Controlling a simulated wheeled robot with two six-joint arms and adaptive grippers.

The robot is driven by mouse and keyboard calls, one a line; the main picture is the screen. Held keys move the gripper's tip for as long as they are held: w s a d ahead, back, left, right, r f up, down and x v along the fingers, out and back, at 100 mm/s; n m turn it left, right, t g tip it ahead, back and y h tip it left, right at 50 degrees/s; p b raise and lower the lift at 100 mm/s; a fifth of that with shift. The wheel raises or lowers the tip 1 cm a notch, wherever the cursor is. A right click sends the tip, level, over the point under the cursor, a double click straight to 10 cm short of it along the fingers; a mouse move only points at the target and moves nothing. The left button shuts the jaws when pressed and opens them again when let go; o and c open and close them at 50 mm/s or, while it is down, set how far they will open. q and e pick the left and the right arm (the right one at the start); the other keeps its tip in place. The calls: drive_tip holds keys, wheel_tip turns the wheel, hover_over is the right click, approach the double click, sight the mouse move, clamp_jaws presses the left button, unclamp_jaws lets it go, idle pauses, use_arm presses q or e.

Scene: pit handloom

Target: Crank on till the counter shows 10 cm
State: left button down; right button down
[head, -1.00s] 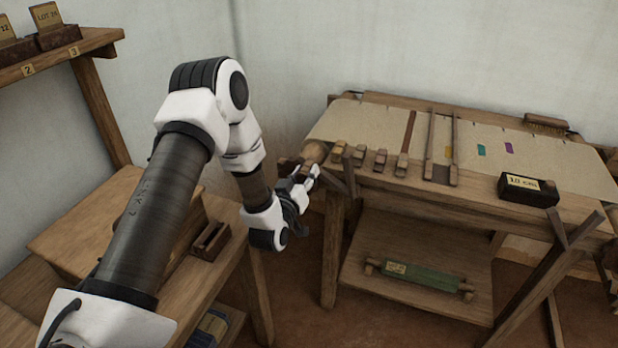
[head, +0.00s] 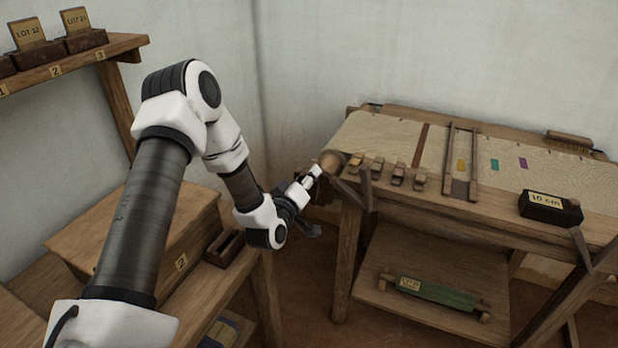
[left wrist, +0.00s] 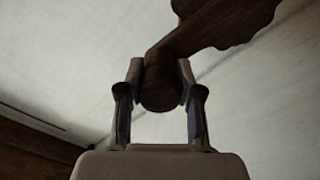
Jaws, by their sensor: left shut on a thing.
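The handloom (head: 420,208) stands at the right with pale cloth (head: 385,138) stretched over its top. My left gripper (head: 312,176) is at the loom's left end, beside the wooden roller end (head: 331,160). In the left wrist view my left gripper (left wrist: 160,98) is shut on the dark wooden crank handle (left wrist: 161,85), with a finger on each side. The crank arm runs up and right from the handle. My right gripper is not in view.
A wooden bench with a box (head: 150,235) stands at the left, under a shelf (head: 75,62) with lot blocks. Several small wooden levers (head: 398,174) line the loom's front edge. A green roll (head: 437,294) lies on the loom's lower shelf.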

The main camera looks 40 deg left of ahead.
use_arm(q)
drive_tip(key=c, duration=0.8)
unclamp_jaws()
drive_tip(key=shift+o, duration=0.2)
drive_tip(key=v, duration=1.2)
